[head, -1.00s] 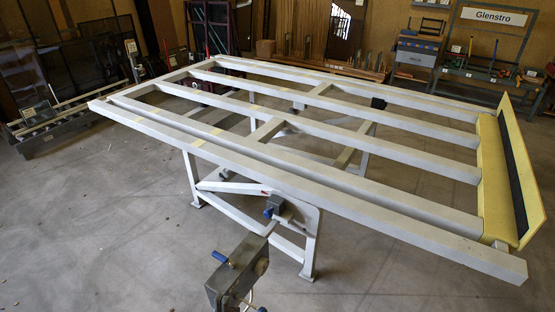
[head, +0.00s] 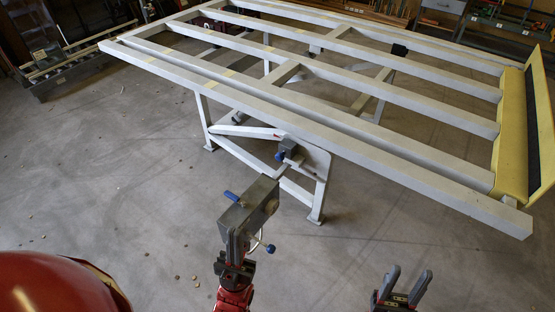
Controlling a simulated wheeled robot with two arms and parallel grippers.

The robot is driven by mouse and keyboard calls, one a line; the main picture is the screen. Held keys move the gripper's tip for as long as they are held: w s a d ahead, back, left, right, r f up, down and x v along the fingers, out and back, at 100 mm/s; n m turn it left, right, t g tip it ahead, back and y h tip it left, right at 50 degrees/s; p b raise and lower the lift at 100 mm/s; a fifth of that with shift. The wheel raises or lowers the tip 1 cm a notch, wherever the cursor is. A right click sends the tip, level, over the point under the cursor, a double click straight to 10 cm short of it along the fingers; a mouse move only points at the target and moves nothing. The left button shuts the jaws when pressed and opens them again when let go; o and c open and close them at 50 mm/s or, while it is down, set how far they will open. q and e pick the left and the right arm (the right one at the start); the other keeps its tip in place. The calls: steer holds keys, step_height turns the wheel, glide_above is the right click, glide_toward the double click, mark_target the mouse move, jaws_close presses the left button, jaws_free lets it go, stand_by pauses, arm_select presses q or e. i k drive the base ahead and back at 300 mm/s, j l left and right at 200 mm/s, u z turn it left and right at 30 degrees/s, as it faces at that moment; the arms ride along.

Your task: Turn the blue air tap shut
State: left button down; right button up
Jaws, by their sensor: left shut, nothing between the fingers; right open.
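A grey metal box (head: 252,207) stands in front of the tilting frame's near leg. A blue lever (head: 231,196) sticks out from its upper left side. A small blue knob (head: 270,248) sits low on its right, beside a pale curved fitting. I cannot tell which of these blue parts is the air tap. My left gripper (head: 236,250) is shut, just below the box and left of the blue knob; the box and its mount blur with the fingertips, so contact is unclear. My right gripper (head: 407,283) is open and empty at the lower right, fingers upward.
The large white tilting frame (head: 330,124) spans the upper view, with a yellow padded end (head: 511,130) at right. A dark block with a blue end (head: 287,148) is on its leg. My red body part fills the lower left corner.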

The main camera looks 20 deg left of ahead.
mark_target(234, 198)
steer(key=l+u, duration=0.1)
steer(key=u, duration=0.3)
steer(key=i+l+u, duration=0.1)
steer(key=u, duration=0.35)
steer(key=l+u, duration=0.15)
steer(key=u, duration=0.25)
steer(key=l+u, duration=0.15)
steer(key=u, duration=0.25)
steer(key=i, duration=0.05)
